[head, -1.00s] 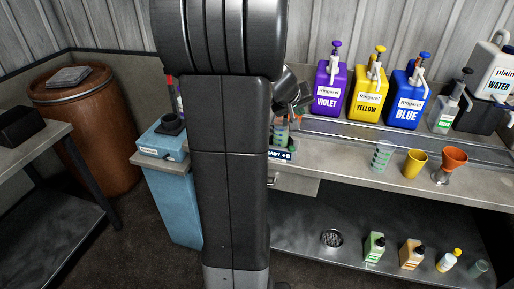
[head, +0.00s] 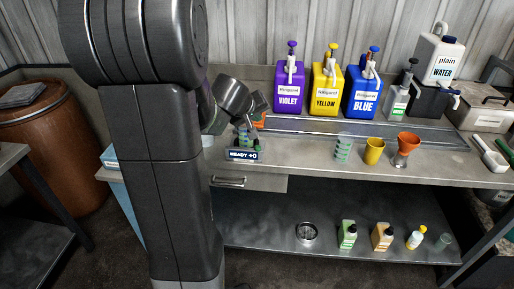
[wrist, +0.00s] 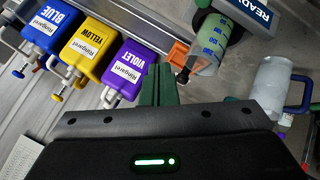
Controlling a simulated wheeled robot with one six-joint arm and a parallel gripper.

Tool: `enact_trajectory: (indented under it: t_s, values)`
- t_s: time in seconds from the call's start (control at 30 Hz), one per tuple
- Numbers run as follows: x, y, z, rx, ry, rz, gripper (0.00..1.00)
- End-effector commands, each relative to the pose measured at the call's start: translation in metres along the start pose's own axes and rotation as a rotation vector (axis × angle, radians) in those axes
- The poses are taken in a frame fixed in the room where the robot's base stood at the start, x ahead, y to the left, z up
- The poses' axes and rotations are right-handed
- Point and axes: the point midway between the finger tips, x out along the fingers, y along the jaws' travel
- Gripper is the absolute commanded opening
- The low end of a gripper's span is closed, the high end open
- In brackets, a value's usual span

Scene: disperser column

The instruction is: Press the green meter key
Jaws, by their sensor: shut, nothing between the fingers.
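A small display (head: 243,155) reading "READY +0" stands at the left of the bench. Part of it shows at the top of the wrist view (wrist: 250,14). I cannot make out a green key on it. A clear cup (wrist: 207,52) with green and blue marks is beside the display, with an orange part next to it (wrist: 190,60). My gripper (wrist: 158,68) is shut and empty; its green fingers are close to the orange part and to the violet bottle in the wrist picture. In the head view the fingers cannot be told apart.
Violet (head: 289,90), yellow (head: 327,90) and blue (head: 363,93) pump bottles stand on the back ledge. Several small bottles are on the lower shelf.

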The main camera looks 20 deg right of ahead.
Motion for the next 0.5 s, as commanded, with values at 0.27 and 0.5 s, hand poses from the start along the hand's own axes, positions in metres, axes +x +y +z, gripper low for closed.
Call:
enact_trajectory:
  t_s: [0.27, 0.5]
  values:
    - [0.022, -0.016, 0.017, -0.001, -0.002, -0.001, 0.0]
    - [0.047, -0.034, 0.035, 0.0, -0.001, 0.0, 0.0]
